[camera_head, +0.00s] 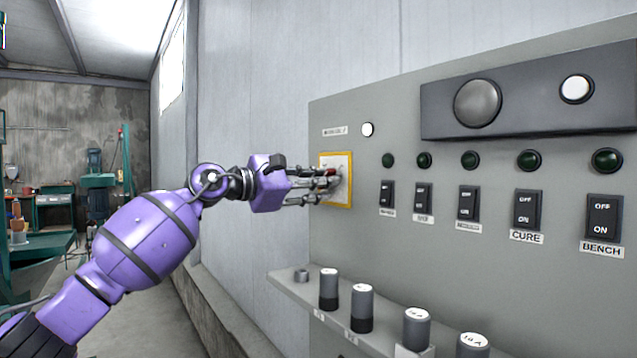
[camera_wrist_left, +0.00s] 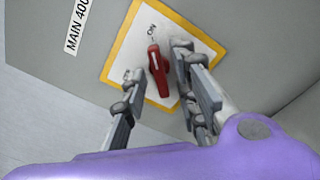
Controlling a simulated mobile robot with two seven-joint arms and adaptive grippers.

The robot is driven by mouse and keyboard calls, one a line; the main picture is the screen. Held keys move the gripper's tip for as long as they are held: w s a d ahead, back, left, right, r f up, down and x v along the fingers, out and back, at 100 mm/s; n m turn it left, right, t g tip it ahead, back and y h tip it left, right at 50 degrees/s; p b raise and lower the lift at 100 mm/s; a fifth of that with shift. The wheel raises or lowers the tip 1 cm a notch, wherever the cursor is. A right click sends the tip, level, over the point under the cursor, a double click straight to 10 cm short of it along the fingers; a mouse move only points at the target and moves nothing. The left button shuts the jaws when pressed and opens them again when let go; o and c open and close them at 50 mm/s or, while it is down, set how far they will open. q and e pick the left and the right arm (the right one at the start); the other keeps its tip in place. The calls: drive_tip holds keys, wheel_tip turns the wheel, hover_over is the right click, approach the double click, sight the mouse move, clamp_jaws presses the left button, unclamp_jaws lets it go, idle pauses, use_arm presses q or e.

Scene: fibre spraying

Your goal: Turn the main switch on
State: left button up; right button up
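The main switch has a red handle (camera_wrist_left: 158,72) on a white plate with a yellow border (camera_wrist_left: 113,58). In the left wrist view the handle's upper end lies just below the word ON; a second mark on the plate is too small to read. In the head view the yellow-bordered plate (camera_head: 350,182) is at the panel's left side, partly hidden by my fingers. My left gripper (camera_head: 325,185) is at the plate. Its fingers (camera_wrist_left: 163,100) are apart, with the handle between them, closer to the right finger. Contact cannot be told. My right gripper is not in view.
The grey panel (camera_head: 400,250) carries several black rocker switches, including CURE (camera_head: 527,209) and BENCH (camera_head: 603,217), under dark green lamps. A round white lamp (camera_head: 368,130) sits above the main switch. Several dark cylinders (camera_head: 362,308) stand on a ledge below. A workbench (camera_head: 45,245) is far left.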

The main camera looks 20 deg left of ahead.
use_arm(q)
drive_tip(key=v, duration=1.2)
idle(0.5)
